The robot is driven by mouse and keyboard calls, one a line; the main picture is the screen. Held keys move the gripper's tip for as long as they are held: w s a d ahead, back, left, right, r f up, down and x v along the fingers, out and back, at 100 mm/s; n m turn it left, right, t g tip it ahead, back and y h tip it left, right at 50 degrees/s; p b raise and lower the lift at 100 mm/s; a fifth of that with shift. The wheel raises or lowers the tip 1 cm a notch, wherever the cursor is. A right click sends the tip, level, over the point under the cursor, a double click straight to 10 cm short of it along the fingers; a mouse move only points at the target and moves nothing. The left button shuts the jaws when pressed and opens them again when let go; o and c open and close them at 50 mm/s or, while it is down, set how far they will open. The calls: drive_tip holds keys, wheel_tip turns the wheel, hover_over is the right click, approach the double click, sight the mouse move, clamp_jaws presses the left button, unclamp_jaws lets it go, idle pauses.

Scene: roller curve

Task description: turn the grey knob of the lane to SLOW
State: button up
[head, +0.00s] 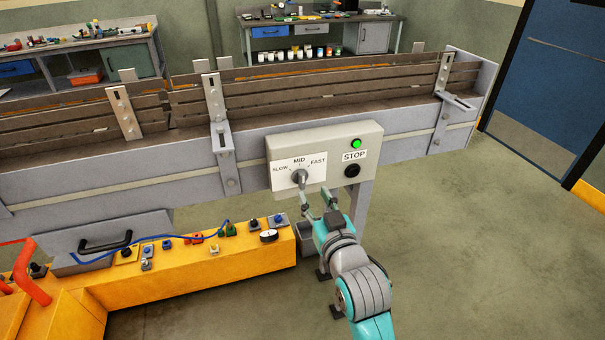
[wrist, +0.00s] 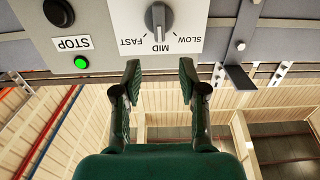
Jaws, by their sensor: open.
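The grey knob (head: 299,177) sits on the white dial plate of the control box (head: 352,139), below the marks SLOW, MID and FAST. Its pointer line appears to point at MID. In the wrist view, which is upside down, the knob (wrist: 158,18) is at the top centre, with SLOW on the right and FAST on the left. My gripper (head: 316,200) is open and empty, just below and in front of the knob. In the wrist view its two fingers (wrist: 160,70) are spread apart, lined up with the knob but not touching it.
A lit green button (head: 356,144) and a black STOP button (head: 352,171) are to the right on the box. The conveyor lane (head: 350,92) runs behind. A yellow bench (head: 190,265) with small parts is lower left. The floor at right is clear.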

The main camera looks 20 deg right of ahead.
sight(303, 175)
drive_tip(key=w, duration=0.8)
drive_tip(key=shift+w, duration=0.35)
clamp_jaws()
